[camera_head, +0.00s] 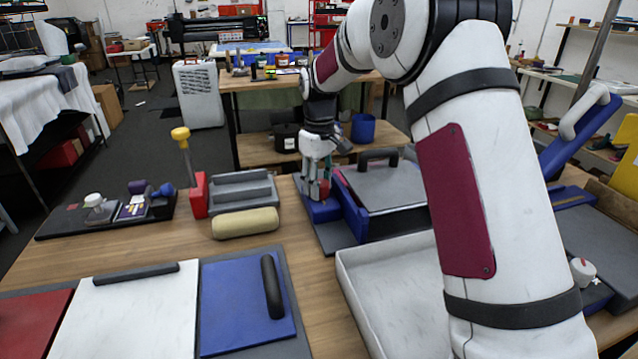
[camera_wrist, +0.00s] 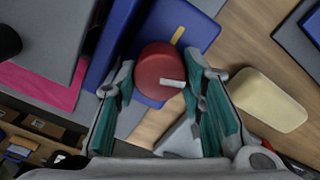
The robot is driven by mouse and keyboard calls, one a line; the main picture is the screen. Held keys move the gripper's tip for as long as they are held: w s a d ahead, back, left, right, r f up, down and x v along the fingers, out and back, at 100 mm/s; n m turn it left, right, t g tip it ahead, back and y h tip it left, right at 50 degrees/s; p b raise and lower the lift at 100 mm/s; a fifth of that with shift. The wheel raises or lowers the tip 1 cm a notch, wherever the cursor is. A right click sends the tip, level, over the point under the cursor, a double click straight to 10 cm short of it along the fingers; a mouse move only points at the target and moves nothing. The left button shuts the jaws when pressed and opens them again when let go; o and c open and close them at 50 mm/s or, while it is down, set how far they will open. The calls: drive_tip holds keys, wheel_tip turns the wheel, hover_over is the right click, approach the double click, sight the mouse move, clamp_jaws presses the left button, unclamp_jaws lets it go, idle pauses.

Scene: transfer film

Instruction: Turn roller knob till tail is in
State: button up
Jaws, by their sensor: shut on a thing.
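The roller knob is a round red knob (camera_wrist: 160,70) with a pale pointer mark, set on a blue base (camera_wrist: 185,30). In the wrist view it lies between the two teal-padded fingers of my gripper (camera_wrist: 163,92), which are closed on its sides. In the head view my gripper (camera_head: 318,188) points down at the knob, which is mostly hidden behind the fingers. The knob stands at the left side of a blue and grey machine (camera_head: 385,188) with a dark handle on its lid.
A beige roll (camera_head: 245,223) lies left of my gripper, near a red stand with a yellow-topped lever (camera_head: 182,140). A white tray (camera_head: 350,285) stands in front of the machine. Flat white (camera_head: 130,310) and blue (camera_head: 240,305) boards lie at the front left. Bare wood shows between.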

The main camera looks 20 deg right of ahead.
sight(320, 181)
drive_tip(key=m, duration=0.4)
drive_tip(key=shift+d+m, duration=0.1)
drive_tip(key=shift+m, duration=0.3)
drive_tip(key=shift+d+m, duration=0.1)
drive_tip(key=shift+m, duration=2.4)
drive_tip(key=o, duration=1.1)
drive_tip(key=shift+r, duration=4)
